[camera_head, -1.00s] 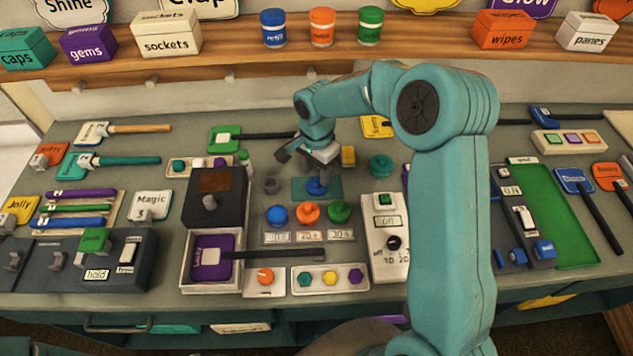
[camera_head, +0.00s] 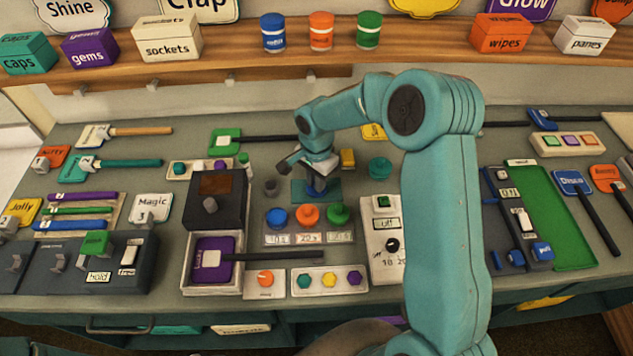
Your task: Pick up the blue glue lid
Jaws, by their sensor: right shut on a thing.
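My right gripper (camera_head: 316,180) is at the middle of the bench, pointing down over a small teal pad (camera_head: 329,196). It is shut on a small blue thing, which I take to be the blue glue lid (camera_head: 316,187). The fingers hide much of it, and I cannot tell whether it is clear of the pad. My left gripper is not in view.
Blue (camera_head: 277,216), orange (camera_head: 307,215) and green (camera_head: 338,213) round pieces stand just in front, above small labels. A dark box (camera_head: 217,198) is to the left, and a white switch panel (camera_head: 383,225) to the right. A shelf (camera_head: 350,57) with jars and boxes runs behind.

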